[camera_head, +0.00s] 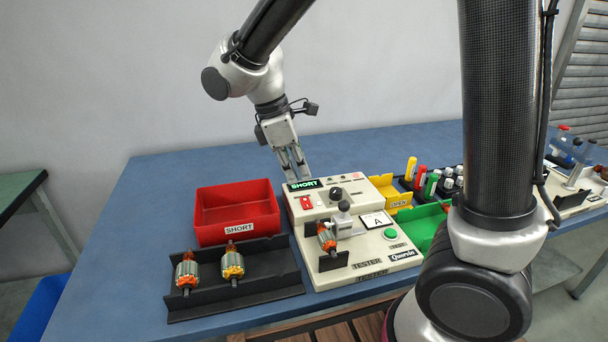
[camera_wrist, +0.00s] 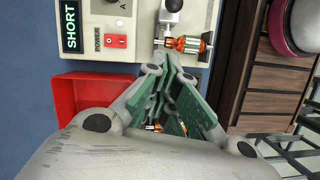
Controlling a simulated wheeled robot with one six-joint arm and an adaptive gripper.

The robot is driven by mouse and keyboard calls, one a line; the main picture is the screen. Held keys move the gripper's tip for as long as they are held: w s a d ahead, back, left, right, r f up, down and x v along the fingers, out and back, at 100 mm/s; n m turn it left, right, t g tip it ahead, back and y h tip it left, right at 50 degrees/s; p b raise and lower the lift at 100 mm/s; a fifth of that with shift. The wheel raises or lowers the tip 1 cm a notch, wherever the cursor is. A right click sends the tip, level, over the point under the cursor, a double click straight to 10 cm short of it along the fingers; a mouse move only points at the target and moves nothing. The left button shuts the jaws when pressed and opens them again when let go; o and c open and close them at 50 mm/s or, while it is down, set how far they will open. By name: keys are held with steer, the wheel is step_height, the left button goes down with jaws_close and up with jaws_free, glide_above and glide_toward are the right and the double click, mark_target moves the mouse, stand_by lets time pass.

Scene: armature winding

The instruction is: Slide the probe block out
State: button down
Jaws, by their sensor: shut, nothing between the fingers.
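The cream tester (camera_head: 318,275) has a lit display (camera_head: 306,184) reading SHORT. A grey probe block with a round knob (camera_head: 343,208) sits on its top, close beside an armature (camera_head: 327,238) in a black cradle. Whether block and armature touch is unclear. In the wrist view, the block (camera_wrist: 172,26) and armature (camera_wrist: 188,45) show at the top, partly cut off or behind the fingers. My gripper (camera_head: 298,174) is shut and empty, above the tester's back edge near the display. Its fingertips show in the wrist view (camera_wrist: 172,62), and the fingers point towards the tester.
A red SHORT bin (camera_head: 262,228) stands left of the tester. In front of it, a black tray (camera_head: 290,282) holds two armatures. Yellow (camera_head: 391,193) and green (camera_head: 421,226) bins and several coloured markers (camera_head: 421,177) are to the right. The blue table is clear behind.

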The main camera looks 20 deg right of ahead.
glide_toward(317, 223)
steer(key=shift+x, duration=0.85)
steer(key=d, duration=0.2)
steer(key=shift+s+d+f, duration=0.2)
steer(key=shift+d+f, duration=0.05)
steer(key=shift+f, duration=0.05)
steer(key=shift+s+d+f, duration=0.1)
steer(key=shift+d+f, duration=0.05)
steer(key=shift+d, duration=0.55)
